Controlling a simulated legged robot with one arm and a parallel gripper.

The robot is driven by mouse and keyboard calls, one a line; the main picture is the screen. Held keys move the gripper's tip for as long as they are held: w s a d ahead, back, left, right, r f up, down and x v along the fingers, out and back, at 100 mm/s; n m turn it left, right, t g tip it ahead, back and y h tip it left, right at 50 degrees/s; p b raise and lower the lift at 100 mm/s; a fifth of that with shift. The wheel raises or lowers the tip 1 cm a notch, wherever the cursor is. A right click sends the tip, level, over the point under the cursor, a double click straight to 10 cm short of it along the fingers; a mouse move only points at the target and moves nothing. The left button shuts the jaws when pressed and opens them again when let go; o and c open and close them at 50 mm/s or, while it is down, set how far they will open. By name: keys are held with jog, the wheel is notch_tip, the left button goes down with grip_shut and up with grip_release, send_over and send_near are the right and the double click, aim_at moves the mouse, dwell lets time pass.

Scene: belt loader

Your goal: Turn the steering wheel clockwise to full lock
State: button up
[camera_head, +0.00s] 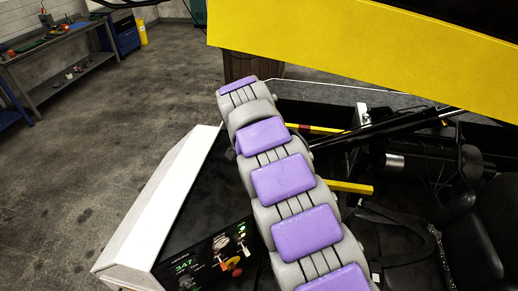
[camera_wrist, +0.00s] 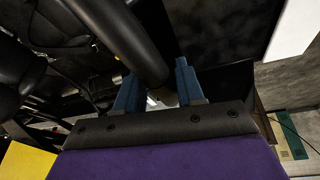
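In the head view a black curved rim (camera_head: 402,219), which looks like the steering wheel, shows right of my purple-padded arm; part of it is hidden by the arm. My gripper (camera_wrist: 158,88) shows in the wrist view as two blue fingers standing apart. A thick black tube (camera_wrist: 125,38) runs from the upper left down to the gap between the fingers. I cannot tell whether it is the wheel's rim or whether a finger touches it. I cannot make out the gripper in the head view.
A black seat (camera_head: 478,240) is at the lower right. A yellow panel (camera_head: 365,50) crosses the top right. A lit control panel (camera_head: 215,258) and a white panel (camera_head: 160,200) lie left of my arm. A workbench (camera_head: 60,60) stands far left; the floor between is clear.

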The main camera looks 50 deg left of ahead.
jog(key=shift+o, duration=1.3)
jog(key=shift+a+f, duration=0.15)
jog(key=shift+a, duration=0.2)
jog(key=shift+s+d+r, duration=0.1)
jog(key=shift+d+r, duration=0.2)
jog(key=shift+r, duration=0.1)
jog(key=v, duration=0.7)
jog(key=shift+s+a+r+b, duration=0.1)
jog(key=shift+a+r+b, duration=0.25)
jog(key=shift+r+b, duration=0.05)
jog(key=p+v, duration=0.3)
jog(key=v, duration=0.5)
jog(key=shift+r+p, duration=0.25)
jog(key=shift+p, duration=0.15)
jog(key=shift+d, duration=0.1)
